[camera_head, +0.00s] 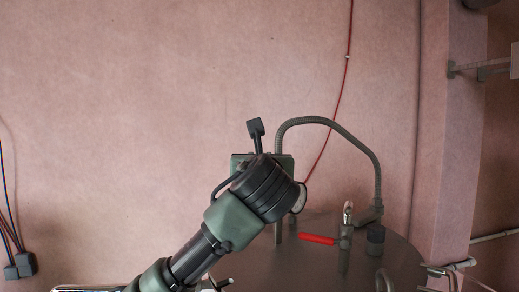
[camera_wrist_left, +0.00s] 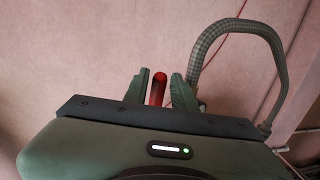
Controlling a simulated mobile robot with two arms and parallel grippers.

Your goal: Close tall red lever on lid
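My left gripper (camera_wrist_left: 160,88) reaches in over the round metal lid (camera_head: 390,266). In the left wrist view, a red lever (camera_wrist_left: 158,88) stands between its two fingers. The fingers are apart, one on each side of the lever; I cannot tell whether they touch it. In the head view, my left wrist and gripper body hide the fingers and this upright lever. Another red lever handle (camera_head: 317,239) lies flat, pointing left from a small valve on the lid. My right gripper is not in view.
A grey flexible hose (camera_head: 340,126) arches behind my left gripper and comes down to the lid. A dark knob (camera_head: 375,234) stands right of the valve. A pink wall (camera_head: 130,100) is behind. White pipes (camera_head: 490,238) are at the right.

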